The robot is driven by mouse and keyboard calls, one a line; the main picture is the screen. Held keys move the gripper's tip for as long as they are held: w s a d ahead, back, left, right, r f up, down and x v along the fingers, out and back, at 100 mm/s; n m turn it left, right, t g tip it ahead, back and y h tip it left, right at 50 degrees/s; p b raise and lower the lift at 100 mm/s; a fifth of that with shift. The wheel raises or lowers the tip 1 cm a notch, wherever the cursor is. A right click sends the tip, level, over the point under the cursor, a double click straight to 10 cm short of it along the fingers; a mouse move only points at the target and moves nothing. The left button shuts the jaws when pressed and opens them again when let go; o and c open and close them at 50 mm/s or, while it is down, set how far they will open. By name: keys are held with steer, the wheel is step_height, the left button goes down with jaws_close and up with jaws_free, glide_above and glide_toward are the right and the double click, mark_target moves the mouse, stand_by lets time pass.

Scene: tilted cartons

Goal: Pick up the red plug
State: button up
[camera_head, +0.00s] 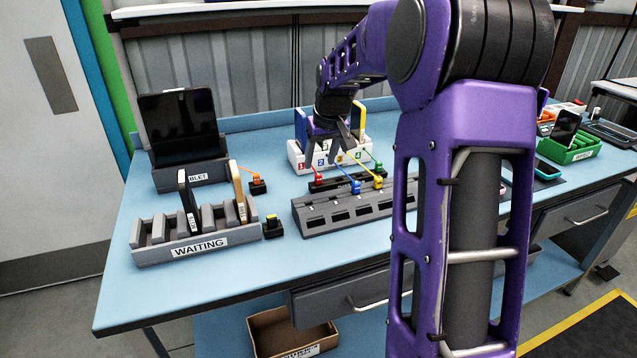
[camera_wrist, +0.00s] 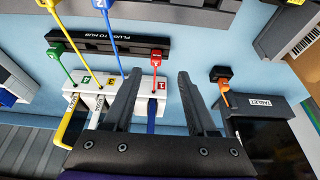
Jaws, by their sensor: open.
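The red plug (camera_head: 318,180) sits at the left end of a dark strip on the bench, in front of the white numbered hub (camera_head: 293,153). In the wrist view the red plug (camera_wrist: 159,54) shows at the edge of the strip marked for hub plugs (camera_wrist: 100,41), with a thin red cable running toward the hub (camera_wrist: 118,82). My gripper (camera_head: 327,147) is over the hub, open and empty. In the wrist view its fingertips (camera_wrist: 160,73) straddle the line to the red plug, which appears just beyond them. I see no contact with the plug.
Blue (camera_head: 356,187), yellow (camera_head: 378,181) and green (camera_head: 379,168) plugs with taut cables stand to the right of the red one. A grey slotted rack (camera_head: 330,221) lies in front. An orange plug (camera_head: 256,181) and a tablet stand (camera_head: 190,175) are at left.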

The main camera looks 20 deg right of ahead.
mark_target(319, 175)
steer(key=shift+d+b+x, duration=0.15)
steer(key=shift+b+x, duration=0.1)
steer(key=shift+x, duration=1.45)
steer(key=shift+d+b+x, duration=0.15)
steer(key=shift+b+x, duration=0.05)
steer(key=shift+x, duration=1.55)
jaws_close()
